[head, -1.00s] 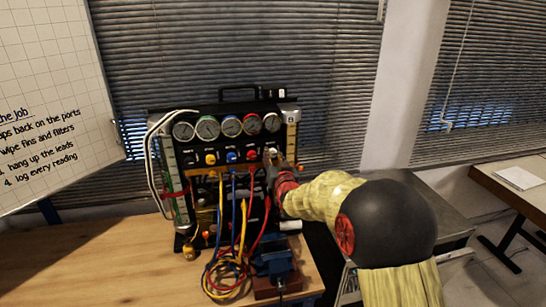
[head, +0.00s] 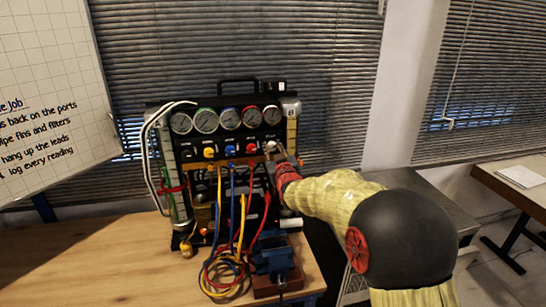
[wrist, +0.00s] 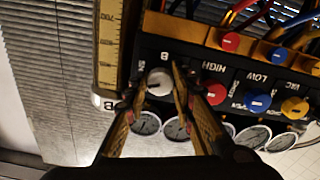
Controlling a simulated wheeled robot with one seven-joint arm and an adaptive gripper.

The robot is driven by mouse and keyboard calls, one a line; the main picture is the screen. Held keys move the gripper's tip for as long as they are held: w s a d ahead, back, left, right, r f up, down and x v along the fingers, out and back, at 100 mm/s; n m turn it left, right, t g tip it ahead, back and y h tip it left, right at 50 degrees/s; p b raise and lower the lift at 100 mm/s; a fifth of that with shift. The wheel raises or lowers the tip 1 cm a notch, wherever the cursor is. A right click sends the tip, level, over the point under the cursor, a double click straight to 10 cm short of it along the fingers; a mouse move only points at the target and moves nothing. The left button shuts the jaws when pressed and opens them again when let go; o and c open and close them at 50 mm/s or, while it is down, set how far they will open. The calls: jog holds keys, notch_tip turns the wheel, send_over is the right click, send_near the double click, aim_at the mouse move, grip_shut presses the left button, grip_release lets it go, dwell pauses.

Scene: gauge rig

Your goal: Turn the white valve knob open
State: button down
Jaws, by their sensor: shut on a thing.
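The white valve knob (head: 270,147) is at the right end of the knob row on the black gauge rig. It also shows in the wrist view (wrist: 159,82), between my two fingers. My gripper (head: 279,153) reaches in from the right, at the knob. In the wrist view my gripper (wrist: 159,88) has one finger on each side of the knob and is shut on it. A small dark mark shows on the knob's face, but its exact angle is hard to read.
Red (head: 251,149), blue (head: 230,151) and yellow (head: 208,153) knobs sit left of the white one. Several gauges (head: 229,119) are above. Coloured hoses (head: 222,270) hang below, beside a blue vise (head: 273,255). The left of the wooden bench (head: 90,265) is clear.

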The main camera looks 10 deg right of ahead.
jog(key=n+b, duration=0.3)
jog(key=shift+f+n, duration=0.15)
jog(key=shift+n, duration=0.25)
jog(key=n+b, duration=0.2)
jog(key=n, duration=0.1)
jog(key=shift+n, duration=0.3)
jog(key=n+b, duration=0.3)
jog(key=n, duration=0.2)
jog(key=shift+n+b, duration=0.3)
jog(key=shift+n, duration=0.1)
jog(key=c, duration=1.5)
grip_release()
jog(key=shift+r, duration=0.2)
jog(key=s, duration=1.2)
